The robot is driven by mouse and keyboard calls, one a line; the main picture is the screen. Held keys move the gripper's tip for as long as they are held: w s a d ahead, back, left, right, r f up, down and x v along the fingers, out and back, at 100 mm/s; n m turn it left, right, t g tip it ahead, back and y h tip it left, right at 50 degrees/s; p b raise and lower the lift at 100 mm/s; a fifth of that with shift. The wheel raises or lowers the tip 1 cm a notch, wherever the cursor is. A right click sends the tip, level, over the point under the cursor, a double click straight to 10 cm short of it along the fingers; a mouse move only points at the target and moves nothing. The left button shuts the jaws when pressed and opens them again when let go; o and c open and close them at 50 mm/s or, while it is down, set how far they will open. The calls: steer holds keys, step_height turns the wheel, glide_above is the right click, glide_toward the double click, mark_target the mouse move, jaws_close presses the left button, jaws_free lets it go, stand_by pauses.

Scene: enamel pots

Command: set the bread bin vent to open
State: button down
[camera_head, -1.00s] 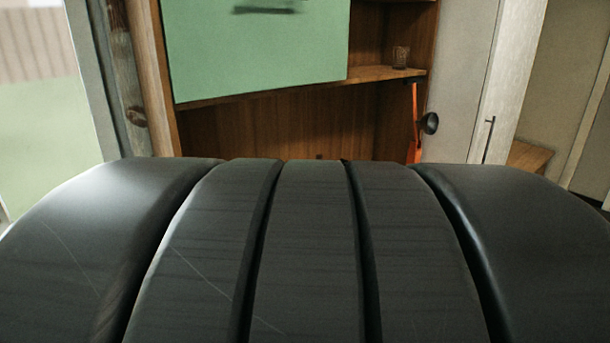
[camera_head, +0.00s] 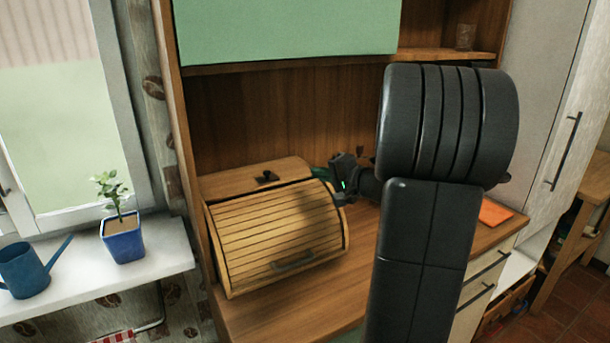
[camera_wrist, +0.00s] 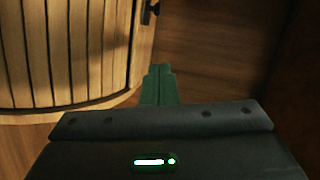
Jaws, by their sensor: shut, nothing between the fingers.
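The wooden roll-top bread bin (camera_head: 275,235) stands on the counter, its slatted front down with a grey handle at the bottom. A small black fitting (camera_head: 266,177) sits on its flat top; I cannot tell whether this is the vent or how it is set. My gripper (camera_head: 322,173) is at the bin's right end, partly hidden behind it. In the wrist view my gripper (camera_wrist: 159,70) is shut and empty, its green fingers together beside the bin's slats (camera_wrist: 65,50). A dark piece (camera_wrist: 150,12) shows at the bin's edge beyond the fingertips, cut off by the frame.
The wooden counter (camera_head: 255,317) has bare room in front of the bin. An orange item (camera_head: 494,212) lies at its right. A green cabinet (camera_head: 290,28) hangs above. A window sill with a blue plant pot (camera_head: 122,238) and a blue watering can (camera_head: 25,270) is at left.

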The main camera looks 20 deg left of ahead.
mark_target(267, 175)
steer(key=p+x, duration=0.1)
steer(key=x, duration=0.4)
steer(key=p+x, duration=0.1)
steer(key=x, duration=0.3)
steer(key=shift+s+a+f, duration=0.1)
steer(key=shift+a, duration=0.3)
steer(key=a, duration=0.1)
steer(key=s+a, duration=0.1)
steer(key=a+f+p, duration=0.1)
steer(key=shift+s+a, duration=0.2)
steer(key=shift+s, duration=0.05)
steer(key=shift+f, duration=0.1)
